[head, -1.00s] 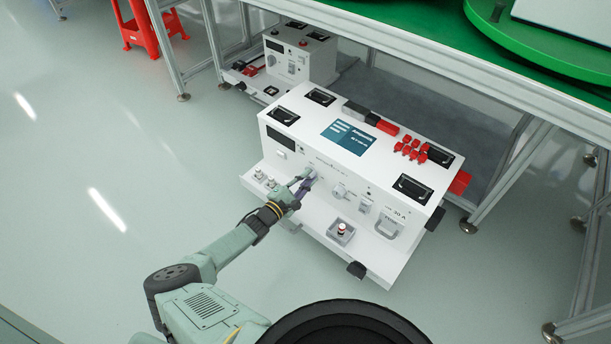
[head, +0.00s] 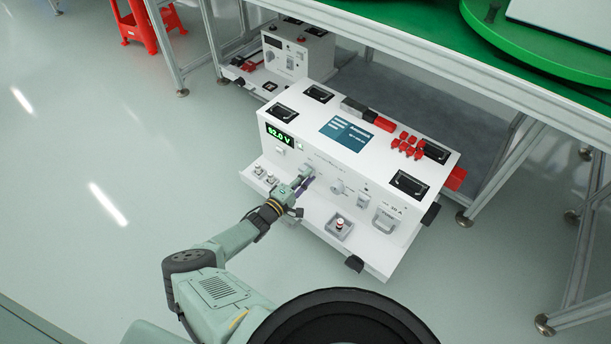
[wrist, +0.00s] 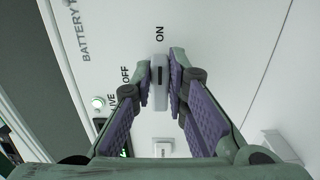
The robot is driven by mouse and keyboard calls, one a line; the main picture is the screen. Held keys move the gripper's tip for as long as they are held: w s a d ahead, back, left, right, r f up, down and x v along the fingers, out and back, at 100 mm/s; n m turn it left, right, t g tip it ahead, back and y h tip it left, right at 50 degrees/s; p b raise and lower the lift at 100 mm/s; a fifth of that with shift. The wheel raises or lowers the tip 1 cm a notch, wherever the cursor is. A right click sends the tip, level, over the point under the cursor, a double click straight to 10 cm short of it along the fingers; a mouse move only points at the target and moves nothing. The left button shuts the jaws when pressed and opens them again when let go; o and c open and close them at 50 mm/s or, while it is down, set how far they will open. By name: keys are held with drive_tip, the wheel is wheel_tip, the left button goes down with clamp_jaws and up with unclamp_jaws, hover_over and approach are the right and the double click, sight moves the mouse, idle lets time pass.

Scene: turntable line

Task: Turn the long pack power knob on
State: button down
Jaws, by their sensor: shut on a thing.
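The long white power pack (head: 330,175) stands on the floor, its front panel facing me. Its display (head: 281,136) is lit green and reads about 52.0 V. In the wrist view the grey power knob (wrist: 159,84) sits between my fingers, its dark mark in line with the ON label (wrist: 159,33). The OFF label (wrist: 125,75) is to the left. My gripper (wrist: 161,80) is shut on the knob, purple pads on either side. In the head view my gripper (head: 303,181) is at the panel and hides most of the knob.
A smaller white pack (head: 298,55) stands behind. A table with a green top (head: 420,45) overhangs the back, with metal legs at right. Red clips (head: 408,143) lie on the pack. A red stool (head: 140,20) is far left. The floor at left is clear.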

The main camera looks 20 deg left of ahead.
idle(0.4)
drive_tip(key=c, duration=1.6)
unclamp_jaws()
drive_tip(key=shift+s, duration=0.15)
drive_tip(key=v, duration=1.1)
drive_tip(key=shift+s+a, duration=0.15)
drive_tip(key=shift+s, duration=0.25)
drive_tip(key=shift+r, duration=0.1)
